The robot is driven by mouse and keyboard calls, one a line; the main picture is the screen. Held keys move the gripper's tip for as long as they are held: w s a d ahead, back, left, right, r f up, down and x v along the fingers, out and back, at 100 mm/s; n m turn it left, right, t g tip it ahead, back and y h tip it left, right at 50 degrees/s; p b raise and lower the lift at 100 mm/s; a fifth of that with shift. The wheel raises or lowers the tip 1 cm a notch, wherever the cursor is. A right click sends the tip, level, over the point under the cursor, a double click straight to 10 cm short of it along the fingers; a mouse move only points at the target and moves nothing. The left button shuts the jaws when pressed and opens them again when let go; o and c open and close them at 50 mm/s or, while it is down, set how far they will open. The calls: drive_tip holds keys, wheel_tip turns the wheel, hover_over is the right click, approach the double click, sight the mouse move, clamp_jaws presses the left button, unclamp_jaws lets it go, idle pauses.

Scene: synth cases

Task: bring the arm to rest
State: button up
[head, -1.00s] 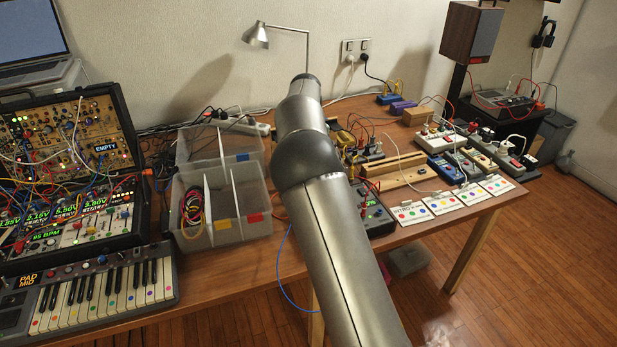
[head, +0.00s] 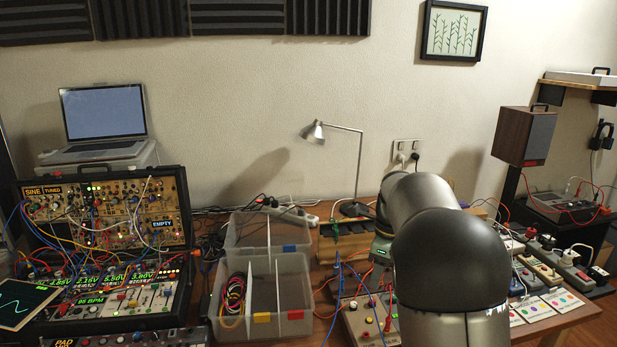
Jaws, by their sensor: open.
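My arm (head: 450,262) rises from the bottom right of the head view, bends at a dark rounded joint and reaches over the table. Its far grey link (head: 408,205) is up in front of the wall sockets. My gripper's fingers cannot be made out; the arm hides that area. Nothing is seen held.
Left stand a synth case (head: 100,215), a lower case with lit displays (head: 110,298) and a laptop (head: 105,105). Close left of my arm are a clear divided bin (head: 237,325), a desk lamp (head: 358,165) and a cabled box (head: 362,325). A speaker (head: 525,135) stands right.

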drive_tip(key=s+a+f+n, duration=0.1)
drive_tip(key=s+f+n, duration=0.1)
drive_tip(key=s+n, duration=0.9)
drive_tip(key=s+a+f+n+h, duration=0.1)
drive_tip(key=s+a+f+n, duration=0.1)
drive_tip(key=s+n, duration=1)
drive_tip(key=s+f, duration=0.1)
drive_tip(key=s, duration=0.7)
drive_tip(key=shift+s+a+f+n, duration=0.25)
drive_tip(key=shift+n, duration=0.05)
